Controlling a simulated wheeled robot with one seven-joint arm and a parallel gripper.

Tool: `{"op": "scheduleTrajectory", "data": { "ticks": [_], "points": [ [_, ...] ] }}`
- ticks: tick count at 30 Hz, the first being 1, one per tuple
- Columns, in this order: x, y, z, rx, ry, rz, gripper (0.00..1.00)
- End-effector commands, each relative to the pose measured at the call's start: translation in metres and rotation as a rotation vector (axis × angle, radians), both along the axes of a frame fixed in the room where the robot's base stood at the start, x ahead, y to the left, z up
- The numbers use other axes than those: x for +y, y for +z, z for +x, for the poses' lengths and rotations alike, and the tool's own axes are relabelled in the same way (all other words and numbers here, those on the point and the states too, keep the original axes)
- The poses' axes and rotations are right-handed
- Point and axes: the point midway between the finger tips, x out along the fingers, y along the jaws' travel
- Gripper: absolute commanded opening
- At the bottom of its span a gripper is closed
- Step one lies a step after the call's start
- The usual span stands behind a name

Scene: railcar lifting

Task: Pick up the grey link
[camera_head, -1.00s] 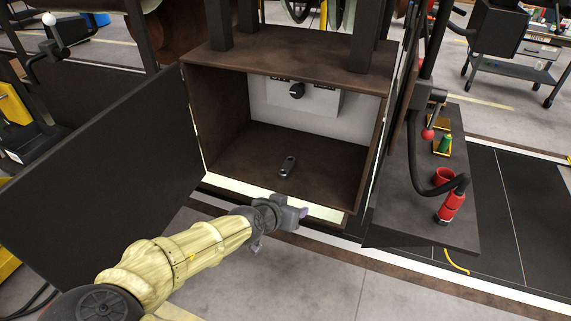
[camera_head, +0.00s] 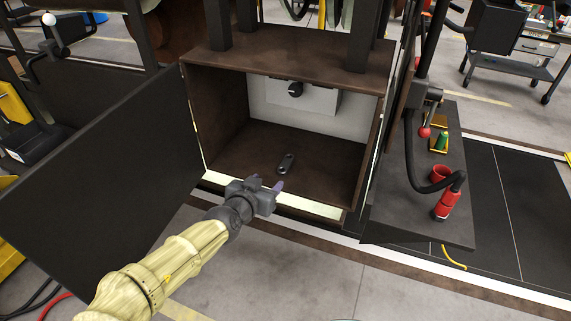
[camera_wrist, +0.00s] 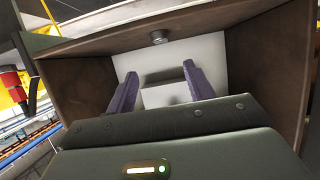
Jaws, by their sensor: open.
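In the wrist view the two fingers (camera_wrist: 160,70) are spread against the box's pale back wall.
The box's dark door (camera_head: 105,190) stands open at the left. A grey panel with a black knob (camera_head: 295,89) is on the back wall. At the right, a dark side shelf (camera_head: 400,225) carries a red cup (camera_head: 443,174) and a red-ended hose. The box floor around the link is clear.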

Motion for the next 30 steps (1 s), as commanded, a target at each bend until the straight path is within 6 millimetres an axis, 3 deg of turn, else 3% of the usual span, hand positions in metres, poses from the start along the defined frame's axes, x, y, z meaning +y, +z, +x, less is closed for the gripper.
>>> {"op": "scheduleTrajectory", "data": {
  "ticks": [18, 30],
  "points": [
    [-0.028, -0.030, 0.072, 0.001, -0.005, 0.002, 0.53],
    [-0.029, -0.034, 0.077, 0.001, -0.004, 0.001, 0.53]
  ]
}}
